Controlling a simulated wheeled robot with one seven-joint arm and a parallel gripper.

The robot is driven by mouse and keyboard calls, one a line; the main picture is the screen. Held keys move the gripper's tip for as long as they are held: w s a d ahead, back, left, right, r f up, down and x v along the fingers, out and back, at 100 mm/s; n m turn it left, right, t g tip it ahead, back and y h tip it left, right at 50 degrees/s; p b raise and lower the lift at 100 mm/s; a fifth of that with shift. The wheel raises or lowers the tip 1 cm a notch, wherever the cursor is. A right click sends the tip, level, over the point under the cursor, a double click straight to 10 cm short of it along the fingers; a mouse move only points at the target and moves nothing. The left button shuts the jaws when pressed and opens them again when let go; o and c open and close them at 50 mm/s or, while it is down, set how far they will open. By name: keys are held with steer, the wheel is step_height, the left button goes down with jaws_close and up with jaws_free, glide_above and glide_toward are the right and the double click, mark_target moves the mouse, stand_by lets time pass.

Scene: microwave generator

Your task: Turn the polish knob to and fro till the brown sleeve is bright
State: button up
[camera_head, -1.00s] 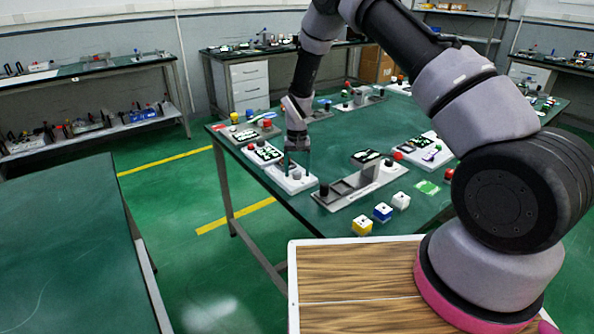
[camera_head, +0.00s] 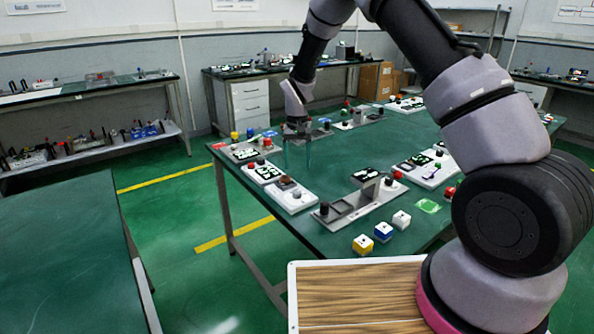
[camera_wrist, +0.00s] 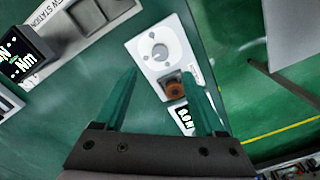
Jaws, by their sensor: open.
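The polish knob (camera_wrist: 160,52) is a round grey dial with a pointer, on a white panel (camera_wrist: 144,44) in the wrist view. The brown sleeve (camera_wrist: 175,90) sits beside it on a dark square mount and looks a dull orange-brown. In the head view the panel lies near the table's left front edge, with the knob (camera_head: 297,193) at its near end and the sleeve (camera_head: 285,180) at its far end. My gripper (camera_head: 297,167) is open and empty, above and beyond the panel. In the wrist view its green fingers (camera_wrist: 160,71) are apart, touching neither.
A grey station (camera_head: 378,206) with trays and a black display stands right of the panel. Another white panel (camera_head: 265,172) with a display lies behind it. Yellow (camera_head: 363,244), blue (camera_head: 383,232) and white (camera_head: 401,220) cubes sit at the front edge.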

steer(key=m+y, duration=0.4)
steer(key=m, duration=1.4)
glide_toward(297, 191)
steer(key=x, duration=0.8)
steer(key=shift+f, duration=0.4)
steer(key=shift+y, duration=0.3)
jaws_close()
